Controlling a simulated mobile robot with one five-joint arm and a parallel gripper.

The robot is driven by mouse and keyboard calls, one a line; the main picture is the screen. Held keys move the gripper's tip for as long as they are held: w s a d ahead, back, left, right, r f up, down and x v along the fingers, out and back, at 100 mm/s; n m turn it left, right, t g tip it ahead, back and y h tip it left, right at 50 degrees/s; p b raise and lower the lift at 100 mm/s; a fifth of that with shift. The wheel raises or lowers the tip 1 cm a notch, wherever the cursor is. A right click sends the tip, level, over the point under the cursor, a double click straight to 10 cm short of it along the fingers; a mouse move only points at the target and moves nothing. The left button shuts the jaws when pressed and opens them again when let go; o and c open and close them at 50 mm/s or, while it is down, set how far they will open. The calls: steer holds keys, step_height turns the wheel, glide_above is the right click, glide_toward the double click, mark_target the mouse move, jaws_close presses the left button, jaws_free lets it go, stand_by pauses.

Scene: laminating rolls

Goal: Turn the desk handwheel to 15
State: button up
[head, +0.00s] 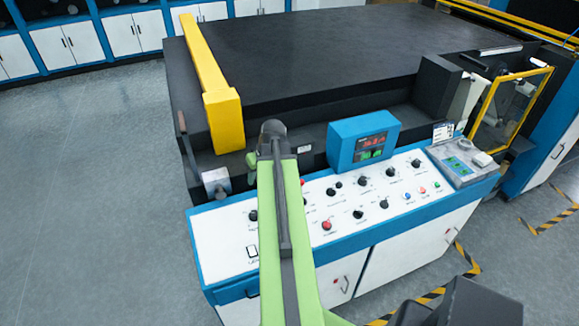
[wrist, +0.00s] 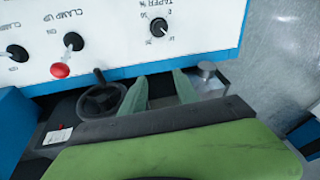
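The desk handwheel (wrist: 103,98) is a small black wheel with a knob on its rim, in the lower left middle of the wrist view. In the head view my green arm reaches over the desk and hides the wheel. I cannot read any scale number at the wheel.
The white control desk (head: 228,236) carries several black knobs and red buttons. A blue display box (head: 362,138) stands at its back, its digits unclear. A silver block with a lever (head: 215,182) is left of my arm, near a yellow beam (head: 207,65). Floor at left is clear.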

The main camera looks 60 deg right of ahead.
steer(key=s+d+r+m+h+p, duration=0.15)
steer(key=s+d+r, duration=0.35)
steer(key=s+d, duration=0.6)
steer(key=shift+t, duration=0.4)
steer(key=b+x, duration=0.7)
steer(key=x, duration=0.2)
steer(key=b+x, duration=0.8)
steer(key=x, duration=0.1)
steer(key=shift+s+a+f, duration=0.1)
steer(key=shift+s+a, duration=0.05)
steer(key=shift+a, duration=0.1)
jaws_close()
